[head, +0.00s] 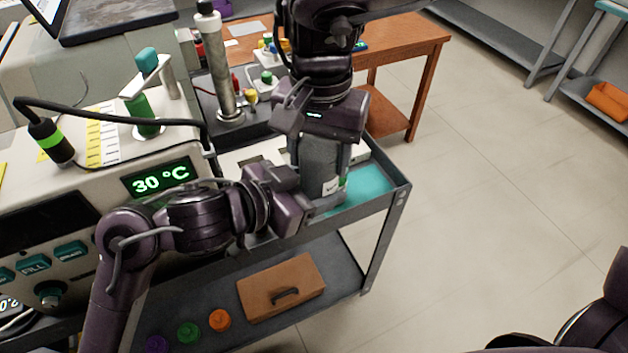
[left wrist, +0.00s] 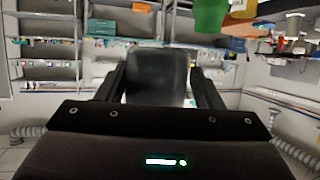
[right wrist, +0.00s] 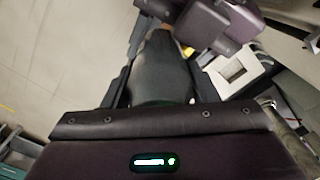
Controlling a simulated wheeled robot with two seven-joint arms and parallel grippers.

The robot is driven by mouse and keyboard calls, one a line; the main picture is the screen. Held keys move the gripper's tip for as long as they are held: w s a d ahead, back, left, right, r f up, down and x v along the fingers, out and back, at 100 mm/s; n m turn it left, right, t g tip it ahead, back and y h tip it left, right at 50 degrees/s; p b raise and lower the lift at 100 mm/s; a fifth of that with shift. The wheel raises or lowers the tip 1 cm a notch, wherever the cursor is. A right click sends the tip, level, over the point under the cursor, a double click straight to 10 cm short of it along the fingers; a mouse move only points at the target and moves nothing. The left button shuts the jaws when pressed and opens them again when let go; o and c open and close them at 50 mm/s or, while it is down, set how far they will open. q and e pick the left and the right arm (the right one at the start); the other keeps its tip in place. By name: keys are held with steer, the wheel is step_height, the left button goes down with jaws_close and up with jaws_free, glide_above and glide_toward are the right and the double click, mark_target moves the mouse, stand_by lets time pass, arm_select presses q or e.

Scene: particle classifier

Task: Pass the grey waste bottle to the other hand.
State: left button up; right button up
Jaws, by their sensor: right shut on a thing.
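The grey waste bottle (head: 318,160) is upright above the cart's right end, with a white and green label low on its side. My right gripper (head: 322,140) comes down from above and is shut on its upper part. My left gripper (head: 318,204) reaches in from the left, low at the bottle. In the left wrist view the dark grey bottle (left wrist: 157,78) stands between the open left fingers. In the right wrist view the bottle (right wrist: 164,70) lies between the right fingers, with the left gripper (right wrist: 200,40) by its far end.
The cart's top tray (head: 395,195) has a teal mat (head: 368,186). A machine showing 30 °C (head: 160,178) stands left. A metal column (head: 215,65) stands behind. A brown case (head: 280,285) and coloured caps lie on the lower shelf.

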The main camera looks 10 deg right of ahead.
arm_select(q)
steer(key=shift+w+a, duration=0.1)
steer(key=shift+w, duration=0.05)
steer(key=c, duration=0.5)
arm_select(e)
steer(key=shift+s, duration=0.1)
arm_select(q)
steer(key=shift+c, duration=0.4)
arm_select(e)
steer(key=o, duration=1.1)
steer(key=shift+d, duration=0.1)
steer(key=shift+o, duration=0.2)
